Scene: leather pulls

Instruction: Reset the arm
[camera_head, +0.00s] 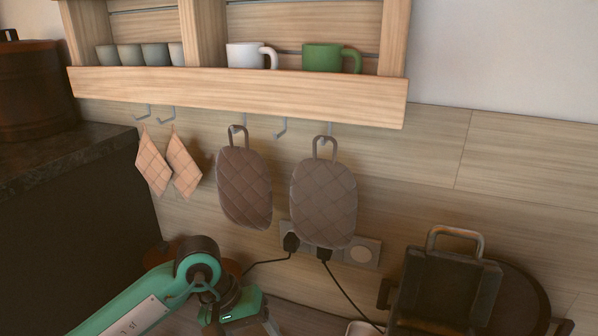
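My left arm, green with a white label, comes in from the lower left. Its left gripper (242,318) is at the bottom edge of the view, low in front of the wooden wall and below the hanging mitts. The fingers are partly cut off by the frame, so I cannot tell whether they are open or shut. I see nothing clearly held in it. My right arm and gripper do not show.
A wooden shelf (240,95) holds grey cups, a white mug (246,56) and a green mug (321,58). Brown mitts (245,188) and checked cloths (153,163) hang below. Wall sockets (361,251) have plugged cables. A dark appliance (447,289) stands lower right; a counter (60,160) is left.

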